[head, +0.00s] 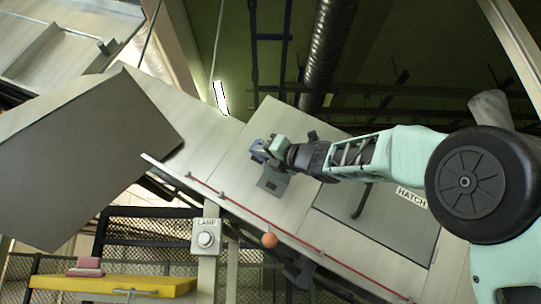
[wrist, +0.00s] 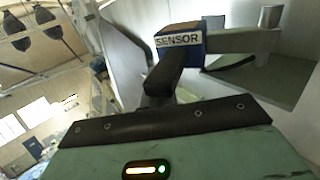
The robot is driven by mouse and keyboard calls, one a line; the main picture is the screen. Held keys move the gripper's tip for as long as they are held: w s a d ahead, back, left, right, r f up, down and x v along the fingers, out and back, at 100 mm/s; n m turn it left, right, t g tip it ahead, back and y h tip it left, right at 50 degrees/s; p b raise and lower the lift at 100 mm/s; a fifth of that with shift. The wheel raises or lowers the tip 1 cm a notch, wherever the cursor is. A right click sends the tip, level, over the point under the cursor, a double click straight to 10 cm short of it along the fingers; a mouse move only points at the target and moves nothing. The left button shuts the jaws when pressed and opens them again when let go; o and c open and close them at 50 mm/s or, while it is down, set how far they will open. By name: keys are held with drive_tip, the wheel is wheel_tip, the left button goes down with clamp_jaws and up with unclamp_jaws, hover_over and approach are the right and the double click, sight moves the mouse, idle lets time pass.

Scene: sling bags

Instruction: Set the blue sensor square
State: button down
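The blue sensor (head: 257,150) is a small box at the upper left part of the sloping pale panel in the head view. In the wrist view the sensor (wrist: 187,46) shows a white label reading "SENSOR" and looks slightly tilted. A grey-green bracket (wrist: 238,41) runs from it to the right. My gripper (head: 277,152) is right at the sensor. In the wrist view a dark finger of my gripper (wrist: 164,76) reaches up to the sensor's lower face and overlaps it. The other finger is hidden, so I cannot tell whether the fingers are closed on the box.
A hatch with a dark handle (head: 362,201) lies right of my gripper. A lamp switch box (head: 206,237) stands below. A large grey box (head: 95,150) is at left, above a yellow bench (head: 115,284).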

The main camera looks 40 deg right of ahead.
drive_tip(key=shift+p+x, duration=0.45)
drive_tip(key=shift+x, duration=2)
drive_tip(key=shift+w+d+f, duration=0.1)
drive_tip(key=shift+w+d, duration=0.05)
